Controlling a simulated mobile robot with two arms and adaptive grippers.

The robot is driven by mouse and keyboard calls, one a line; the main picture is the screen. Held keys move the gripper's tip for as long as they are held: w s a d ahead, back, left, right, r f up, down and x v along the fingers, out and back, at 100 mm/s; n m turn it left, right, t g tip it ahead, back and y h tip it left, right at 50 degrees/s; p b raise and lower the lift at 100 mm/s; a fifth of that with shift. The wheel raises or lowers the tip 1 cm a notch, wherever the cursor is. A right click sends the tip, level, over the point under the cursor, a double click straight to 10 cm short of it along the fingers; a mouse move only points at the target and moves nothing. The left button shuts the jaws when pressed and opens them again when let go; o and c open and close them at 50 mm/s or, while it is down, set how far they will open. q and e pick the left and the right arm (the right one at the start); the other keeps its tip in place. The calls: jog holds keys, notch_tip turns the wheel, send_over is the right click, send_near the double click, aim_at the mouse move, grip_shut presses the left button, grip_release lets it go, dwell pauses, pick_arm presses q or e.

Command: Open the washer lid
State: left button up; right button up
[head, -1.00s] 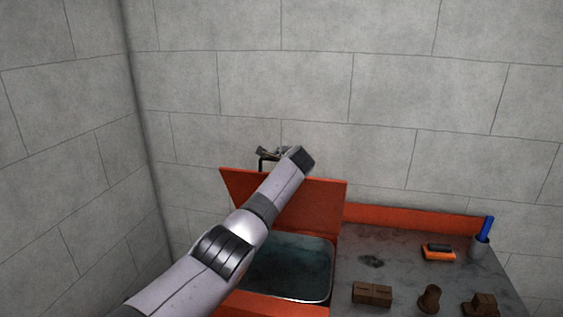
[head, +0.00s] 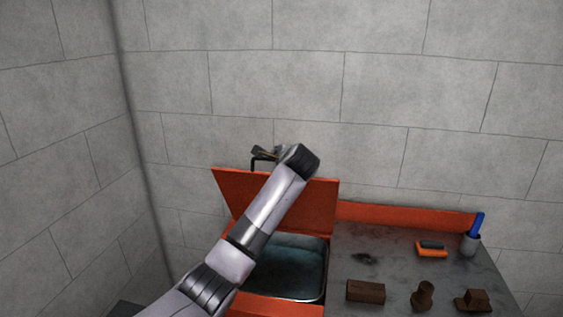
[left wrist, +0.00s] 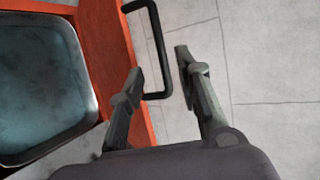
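The orange washer lid (head: 309,200) stands raised at the back of the washer, and the basin (head: 297,258) with bluish liquid is uncovered. In the left wrist view the lid (left wrist: 103,45) carries a black bar handle (left wrist: 155,40). My left gripper (head: 264,152) shows just above the lid's top edge, partly hidden behind my own arm. In the left wrist view its fingers (left wrist: 159,65) are apart, with the lower end of the handle between them in the picture. I cannot tell whether they touch it. My right gripper is out of view.
Right of the basin is a grey worktop (head: 395,265) with a brown block (head: 365,291), two other brown parts, an orange-and-black brush (head: 431,249) and a cup (head: 471,244) holding a blue item. A block wall (head: 400,90) stands close behind the lid.

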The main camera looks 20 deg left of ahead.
pick_arm(q)
jog(key=shift+v, duration=1.35)
